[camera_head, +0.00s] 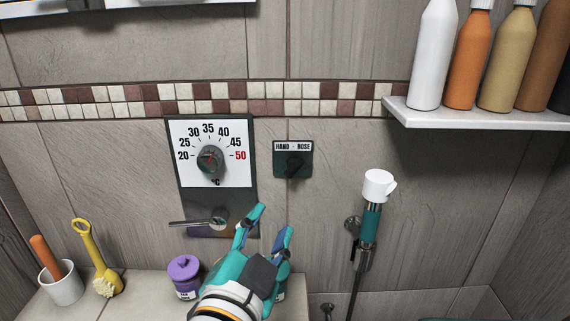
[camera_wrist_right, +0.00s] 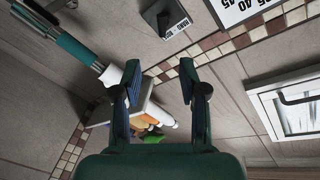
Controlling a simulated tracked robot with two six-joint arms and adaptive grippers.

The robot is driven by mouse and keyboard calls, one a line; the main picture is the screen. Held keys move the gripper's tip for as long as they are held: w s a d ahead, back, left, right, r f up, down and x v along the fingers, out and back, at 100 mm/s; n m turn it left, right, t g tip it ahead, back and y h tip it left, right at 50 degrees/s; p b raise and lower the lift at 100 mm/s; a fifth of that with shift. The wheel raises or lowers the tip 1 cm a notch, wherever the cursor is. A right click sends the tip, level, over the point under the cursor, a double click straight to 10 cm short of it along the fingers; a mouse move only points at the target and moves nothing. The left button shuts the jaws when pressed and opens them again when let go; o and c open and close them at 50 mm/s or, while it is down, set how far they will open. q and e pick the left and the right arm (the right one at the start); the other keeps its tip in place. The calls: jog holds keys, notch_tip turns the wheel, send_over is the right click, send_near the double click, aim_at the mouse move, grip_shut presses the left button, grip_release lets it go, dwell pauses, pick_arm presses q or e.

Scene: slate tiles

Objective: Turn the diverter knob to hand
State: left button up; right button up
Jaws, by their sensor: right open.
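The diverter knob (camera_head: 294,165) is a dark knob on a small dark wall plate (camera_head: 279,174), with a white label reading HAND at left and ROSE at right. Which word the knob points to is too dark to tell. The knob also shows near the top of the right wrist view (camera_wrist_right: 162,16). My right gripper (camera_head: 272,220) is open and empty, below the plate in the head view and apart from it. Its two fingers also show spread in the right wrist view (camera_wrist_right: 160,72). My left gripper is in neither view.
A temperature dial (camera_head: 210,159) with a lever (camera_head: 198,222) below it is left of the plate. A hand shower (camera_head: 370,222) with a white top hangs at right. A shelf (camera_head: 470,119) holds several bottles. A purple-lidded jar (camera_head: 184,278), brush (camera_head: 97,260) and cup (camera_head: 62,288) stand on the ledge.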

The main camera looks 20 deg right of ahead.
aim_at(291, 173)
jog(key=p+x, duration=0.1)
jog(key=x, duration=0.4)
jog(key=p+x, duration=0.1)
jog(key=x, duration=0.4)
jog(key=p+x, duration=0.1)
jog(key=x, duration=0.5)
jog(key=shift+w+a, duration=0.25)
jog(key=shift+a, duration=0.05)
grip_shut()
